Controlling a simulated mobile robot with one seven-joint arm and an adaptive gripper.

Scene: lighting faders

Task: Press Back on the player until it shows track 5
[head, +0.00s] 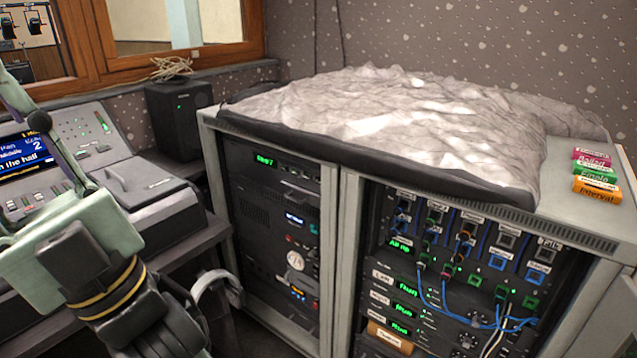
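I cannot tell for sure which unit is the player. In the left rack, the top black unit (268,168) has a small green display, too small to read surely, with small buttons to its right. Lower in that rack, another black unit (294,224) has a small blue-white display, also unreadable. No Back label can be made out. My gripper (200,305) is at the lower left, in front of the desk and left of the rack, apart from the rack units. Its fingers are partly hidden by its own dark body, so their opening is unclear.
A control desk (150,185) with a blue screen showing a 2 stands left. A black speaker (180,108) stands behind it. A crumpled pale cover (400,110) lies on the cabinet, with coloured labelled cases (597,170) at right. Blue cables (440,305) hang before the right rack.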

